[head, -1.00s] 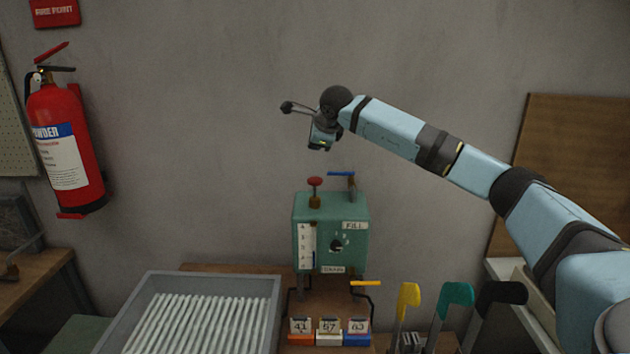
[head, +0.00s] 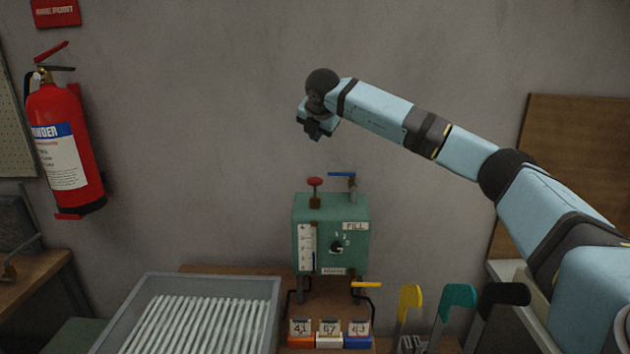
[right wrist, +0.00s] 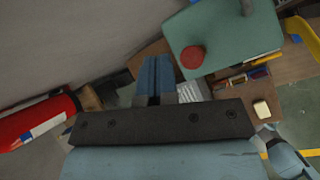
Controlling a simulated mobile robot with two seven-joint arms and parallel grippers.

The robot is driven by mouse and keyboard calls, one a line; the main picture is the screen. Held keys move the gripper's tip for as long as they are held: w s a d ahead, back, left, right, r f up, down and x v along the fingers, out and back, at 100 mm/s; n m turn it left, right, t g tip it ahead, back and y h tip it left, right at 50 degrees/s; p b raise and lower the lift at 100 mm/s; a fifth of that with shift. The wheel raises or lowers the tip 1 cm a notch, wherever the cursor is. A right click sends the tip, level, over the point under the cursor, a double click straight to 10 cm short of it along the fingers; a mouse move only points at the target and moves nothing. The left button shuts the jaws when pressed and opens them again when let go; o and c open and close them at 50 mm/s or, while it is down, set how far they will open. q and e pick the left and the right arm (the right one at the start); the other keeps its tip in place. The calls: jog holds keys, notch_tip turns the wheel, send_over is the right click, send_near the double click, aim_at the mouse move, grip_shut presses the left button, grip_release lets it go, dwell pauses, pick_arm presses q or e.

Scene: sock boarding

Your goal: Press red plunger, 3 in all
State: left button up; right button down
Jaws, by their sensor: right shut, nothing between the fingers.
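The red plunger (head: 315,181) stands on top of the green box (head: 331,232), at its left, with its knob raised above the lid. In the right wrist view the red plunger (right wrist: 192,57) shows from above as a round knob on the green box (right wrist: 225,38). My right gripper (head: 311,130) is above the box, pointing down, apart from the plunger and a little to its left in the head view. In the right wrist view its fingers (right wrist: 155,72) are together with nothing between them. My left gripper is in neither view.
A blue-handled valve (head: 343,174) stands beside the plunger on the box. A grey tray of white rods (head: 136,298) lies at the front left. Yellow, teal and black upright hooks (head: 455,296) stand at the right. A fire extinguisher (head: 66,150) hangs on the left wall.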

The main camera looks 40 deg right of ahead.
jog(key=shift+r+m, duration=0.15)
jog(key=shift+m, duration=1.15)
jog(key=b, duration=0.3)
send_over(317, 178)
notch_tip(317, 178, down, 8)
jog(key=shift+r, duration=0.2)
jog(key=shift+f+b, duration=0.3)
jog(key=shift+f, duration=0.3)
jog(key=shift+w, duration=0.1)
jog(key=shift+b, duration=0.3)
dwell(0.4)
jog(key=shift+f+b, duration=0.4)
jog(key=shift+b, duration=0.1)
